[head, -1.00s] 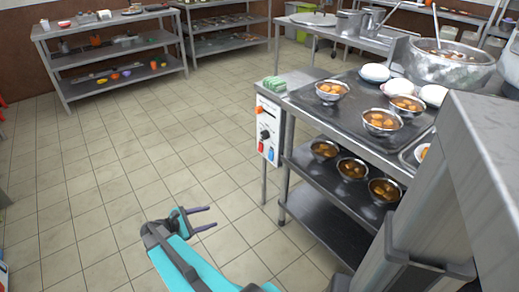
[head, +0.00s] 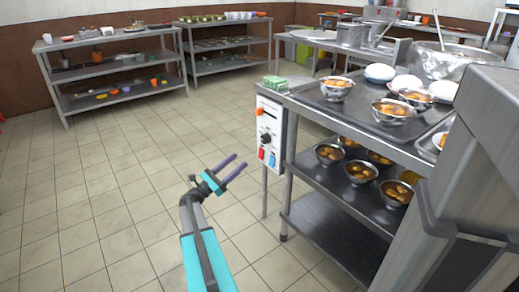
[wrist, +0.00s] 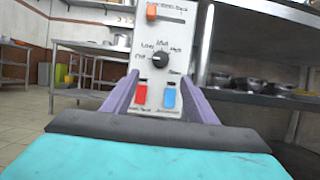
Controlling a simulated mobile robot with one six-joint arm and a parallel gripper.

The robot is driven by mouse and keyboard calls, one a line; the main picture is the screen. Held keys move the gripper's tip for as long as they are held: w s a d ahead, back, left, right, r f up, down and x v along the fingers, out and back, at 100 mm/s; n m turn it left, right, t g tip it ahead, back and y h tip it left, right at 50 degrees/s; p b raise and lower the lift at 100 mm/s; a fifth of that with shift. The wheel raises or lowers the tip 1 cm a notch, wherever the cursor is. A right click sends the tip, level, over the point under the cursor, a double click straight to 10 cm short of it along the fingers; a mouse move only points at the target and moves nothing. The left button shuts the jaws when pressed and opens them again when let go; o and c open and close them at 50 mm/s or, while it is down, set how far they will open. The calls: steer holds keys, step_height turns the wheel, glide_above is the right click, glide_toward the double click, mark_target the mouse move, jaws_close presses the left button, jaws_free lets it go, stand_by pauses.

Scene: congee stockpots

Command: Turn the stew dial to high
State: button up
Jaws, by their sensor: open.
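The stew dial is a black round knob (head: 265,137) on a white control panel (head: 260,170) at the end of the steel counter. In the wrist view the dial (wrist: 159,60) sits amid printed labels that look like Off, Low, Mid and High. Its pointer seems to lie toward the left, but I cannot tell its exact setting. My gripper (head: 239,161) is open and empty, in front of the panel and lower left of the dial, apart from it. In the wrist view its two purple fingers (wrist: 160,76) frame the panel below the dial.
An orange control (wrist: 165,13) is above the dial; a red switch (wrist: 141,92) and a blue switch (wrist: 169,94) are below. The counter (head: 345,119) and its lower shelf (head: 345,180) hold several bowls of food. Open tiled floor (head: 100,190) lies left.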

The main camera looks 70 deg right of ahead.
mark_target(263, 140)
steer(key=shift+d, duration=0.1)
stand_by(0.3)
steer(key=b+x, duration=0.4)
steer(key=x, duration=0.8)
steer(key=shift+f, duration=0.15)
steer(key=shift+x, duration=0.9)
